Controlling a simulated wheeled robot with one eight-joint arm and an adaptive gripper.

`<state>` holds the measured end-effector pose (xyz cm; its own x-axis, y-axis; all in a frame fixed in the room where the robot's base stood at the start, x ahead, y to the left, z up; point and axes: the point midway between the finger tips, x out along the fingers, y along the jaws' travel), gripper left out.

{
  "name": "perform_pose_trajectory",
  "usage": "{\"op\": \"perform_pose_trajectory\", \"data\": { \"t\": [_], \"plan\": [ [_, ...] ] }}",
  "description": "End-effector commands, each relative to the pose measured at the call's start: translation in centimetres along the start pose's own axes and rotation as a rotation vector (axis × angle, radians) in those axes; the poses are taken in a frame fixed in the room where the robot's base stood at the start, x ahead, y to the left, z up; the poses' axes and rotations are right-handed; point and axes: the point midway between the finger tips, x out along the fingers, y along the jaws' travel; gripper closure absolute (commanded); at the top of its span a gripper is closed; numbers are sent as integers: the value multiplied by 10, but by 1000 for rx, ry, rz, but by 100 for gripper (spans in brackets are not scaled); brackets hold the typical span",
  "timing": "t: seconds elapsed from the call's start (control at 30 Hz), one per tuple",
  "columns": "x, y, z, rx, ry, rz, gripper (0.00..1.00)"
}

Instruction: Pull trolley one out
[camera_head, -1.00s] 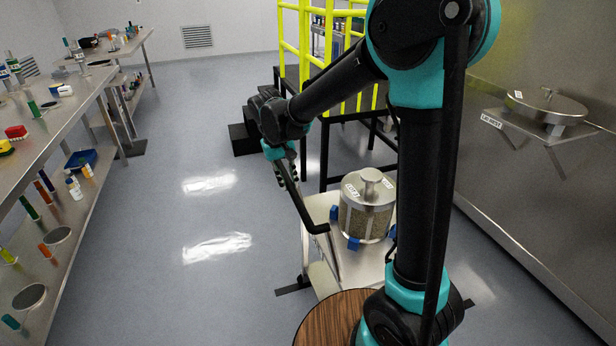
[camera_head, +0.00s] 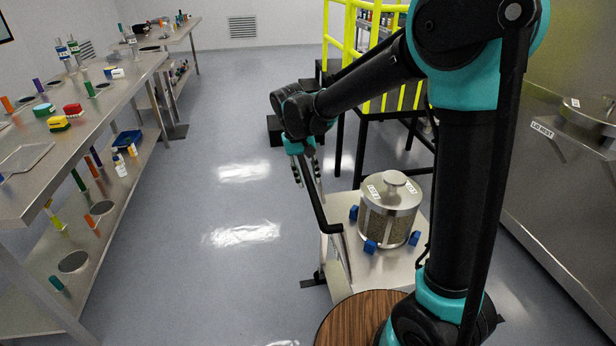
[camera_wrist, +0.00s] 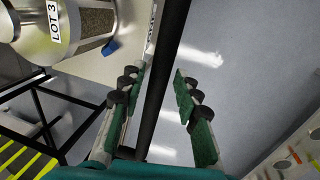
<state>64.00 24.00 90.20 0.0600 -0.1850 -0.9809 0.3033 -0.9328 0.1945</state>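The trolley (camera_head: 345,262) is a low, pale metal cart right of centre in the head view, beside my arm. It carries a round metal vessel (camera_head: 388,222) with a knobbed lid, held among blue blocks. The vessel also shows at upper left in the wrist view (camera_wrist: 88,25), with a label reading LOT 3. A thin black handle bar (camera_head: 320,208) rises from the trolley to my gripper (camera_head: 304,165). In the wrist view the bar (camera_wrist: 165,75) runs between my two green-padded fingers (camera_wrist: 162,85). Gaps show beside the bar, so the fingers look open around it. Contact is unclear.
A steel bench (camera_head: 95,100) with bottles and a lower shelf stands at left. A dark platform with yellow railings (camera_head: 350,40) stands behind the trolley. A wall shelf (camera_head: 560,135) holds a lid at right. The grey floor (camera_head: 225,200) between bench and trolley is clear.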

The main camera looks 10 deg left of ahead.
Motion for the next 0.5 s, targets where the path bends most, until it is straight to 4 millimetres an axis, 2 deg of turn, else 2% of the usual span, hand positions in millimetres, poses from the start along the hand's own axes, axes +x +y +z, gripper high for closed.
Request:
{"op": "perform_pose_trajectory", "data": {
  "t": [0.33,0.5],
  "plan": [
    [-1,0,0,0,0,0,59],
    [-17,0,0,0,0,1,59]
  ]
}}
